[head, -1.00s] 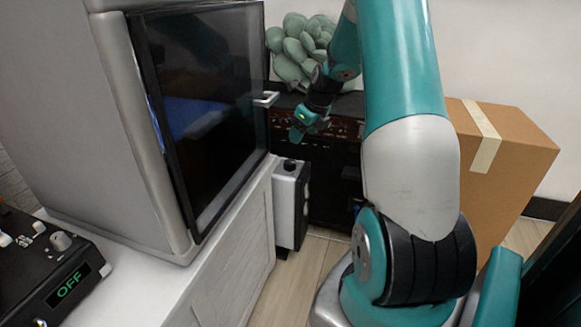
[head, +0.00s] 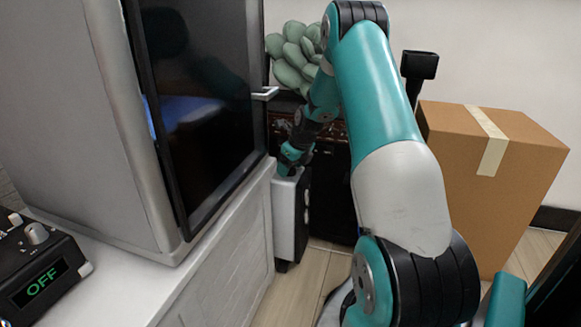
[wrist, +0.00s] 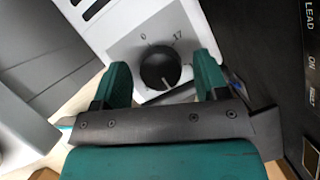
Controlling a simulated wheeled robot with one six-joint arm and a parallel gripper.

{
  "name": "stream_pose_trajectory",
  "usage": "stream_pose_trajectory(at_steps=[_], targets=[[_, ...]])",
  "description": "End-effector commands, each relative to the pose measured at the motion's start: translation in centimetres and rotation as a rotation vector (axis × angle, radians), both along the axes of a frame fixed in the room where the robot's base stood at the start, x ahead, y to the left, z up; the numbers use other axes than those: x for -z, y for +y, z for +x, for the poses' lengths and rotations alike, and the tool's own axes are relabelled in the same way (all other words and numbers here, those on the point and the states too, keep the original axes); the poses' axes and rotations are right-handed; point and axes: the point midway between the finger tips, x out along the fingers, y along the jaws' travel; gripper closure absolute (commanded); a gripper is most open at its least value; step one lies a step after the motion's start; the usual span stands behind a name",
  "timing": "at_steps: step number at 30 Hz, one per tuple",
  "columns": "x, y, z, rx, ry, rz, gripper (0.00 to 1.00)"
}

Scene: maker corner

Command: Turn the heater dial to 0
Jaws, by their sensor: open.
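The heater (head: 285,218) is a narrow pale box with a dark side, standing on the floor beside the white cabinet in the head view. Its top panel (wrist: 128,50) shows in the wrist view with printed marks "0" and "17". The round black dial (wrist: 160,69) sits on that panel, and a light pointer line on it points downward in the picture, away from the 0. My gripper (wrist: 161,62) is open, with one green finger on each side of the dial. I cannot tell whether the fingers touch it. In the head view my gripper (head: 291,162) hides the dial.
A white cabinet (head: 225,255) carries a large dark-doored machine (head: 205,110) on the left, its handle (head: 265,93) sticking out near my arm. A black unit (head: 335,195) stands right behind the heater. A cardboard box (head: 455,150) is at right.

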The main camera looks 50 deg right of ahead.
Motion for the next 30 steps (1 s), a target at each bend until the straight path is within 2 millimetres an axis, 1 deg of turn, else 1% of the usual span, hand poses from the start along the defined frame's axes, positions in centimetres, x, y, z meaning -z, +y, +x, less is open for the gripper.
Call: stream_pose_trajectory(at_steps=[1, 2, 3, 5, 6, 7, 14, 19, 23, 30], targets=[[-0.02, 0.00, -0.01, 0.000, 0.000, 0.000, 0.35], [-0.02, 0.00, -0.01, 0.000, 0.000, 0.000, 0.42], [-0.02, 0.00, -0.01, 0.000, 0.000, 0.000, 0.51], [-0.01, 0.00, -0.02, 0.000, 0.000, 0.000, 0.65], [-0.01, 0.01, -0.02, 0.000, 0.000, 0.000, 0.74], [-0.02, 0.01, -0.02, 0.000, 0.000, 0.000, 0.80], [-0.14, 0.02, -0.03, -0.012, 0.001, 0.002, 0.80], [-0.44, -0.04, -0.05, -0.062, 0.002, 0.003, 0.80], [-0.65, -0.06, -0.07, -0.138, 0.002, 0.004, 0.80], [-0.84, -0.11, -0.03, -0.344, 0.001, 0.005, 0.80]])
